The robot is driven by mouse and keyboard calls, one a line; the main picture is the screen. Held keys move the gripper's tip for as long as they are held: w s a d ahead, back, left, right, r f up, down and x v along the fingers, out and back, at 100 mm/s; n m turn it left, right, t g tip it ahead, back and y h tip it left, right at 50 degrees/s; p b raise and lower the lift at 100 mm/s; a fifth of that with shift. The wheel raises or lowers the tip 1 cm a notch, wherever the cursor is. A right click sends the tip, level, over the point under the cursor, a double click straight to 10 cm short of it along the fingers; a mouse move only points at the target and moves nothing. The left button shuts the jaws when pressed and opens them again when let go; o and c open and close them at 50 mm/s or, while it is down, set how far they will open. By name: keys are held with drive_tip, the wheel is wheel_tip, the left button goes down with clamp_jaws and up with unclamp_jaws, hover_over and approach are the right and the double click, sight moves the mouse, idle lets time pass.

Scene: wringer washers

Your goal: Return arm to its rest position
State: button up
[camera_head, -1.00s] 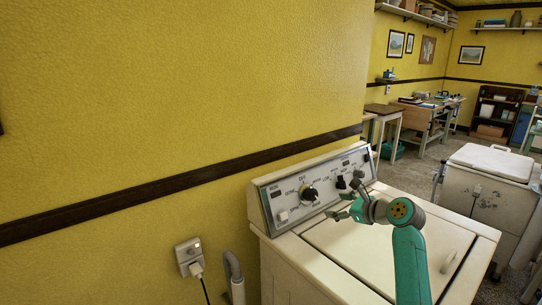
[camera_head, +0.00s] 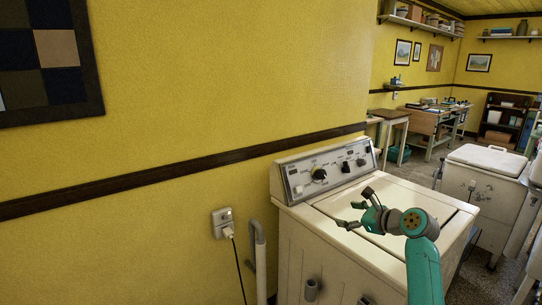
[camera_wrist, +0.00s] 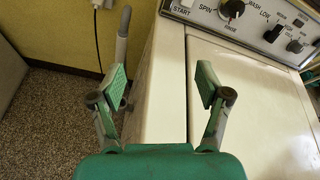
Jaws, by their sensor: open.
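My gripper (camera_head: 351,216) is open and empty in the head view, held over the white washer (camera_head: 329,249) and pointing left. In the wrist view my gripper's two green-padded fingers (camera_wrist: 160,88) are spread wide, with the washer's top edge and lid between and below them. The washer's control panel (camera_head: 326,169) stands at its back, with a dark knob (camera_head: 319,175) and smaller controls. The panel also shows at the top right of the wrist view (camera_wrist: 250,22). My gripper is apart from the panel.
A wall outlet with a plug (camera_head: 223,220) and a grey pipe (camera_head: 257,262) are left of the washer. A second white machine (camera_head: 484,183) stands at the right. Speckled floor (camera_wrist: 45,115) is clear at the left of the wrist view.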

drive_tip(key=s+a+f+n+h, duration=0.1)
drive_tip(key=s+f, duration=0.2)
drive_tip(key=f, duration=0.4)
drive_tip(key=s+a+f+n+h, duration=0.1)
drive_tip(key=s+f, duration=0.3)
drive_tip(key=f, duration=0.3)
drive_tip(key=s+a+f+n+t+h, duration=0.1)
drive_tip(key=s+f+n+h, duration=0.15)
drive_tip(key=s+f, duration=0.8)
drive_tip(key=s+a+f+n+h, duration=0.1)
drive_tip(key=s+f+n, duration=0.3)
drive_tip(key=s+f, duration=0.65)
drive_tip(key=s+a+r+n+t+h, duration=0.15)
drive_tip(key=s+n, duration=0.25)
drive_tip(key=s, duration=1)
drive_tip(key=s+r+n+h, duration=0.1)
drive_tip(key=s+r+n, duration=0.15)
drive_tip(key=s, duration=1.05)
drive_tip(key=s+r+n, duration=1)
drive_tip(key=s+r, duration=0.3)
drive_tip(key=s, duration=0.3)
drive_tip(key=shift+a+r+t, duration=0.15)
drive_tip(key=shift+a+t, duration=0.05)
drive_tip(key=shift+t, duration=0.15)
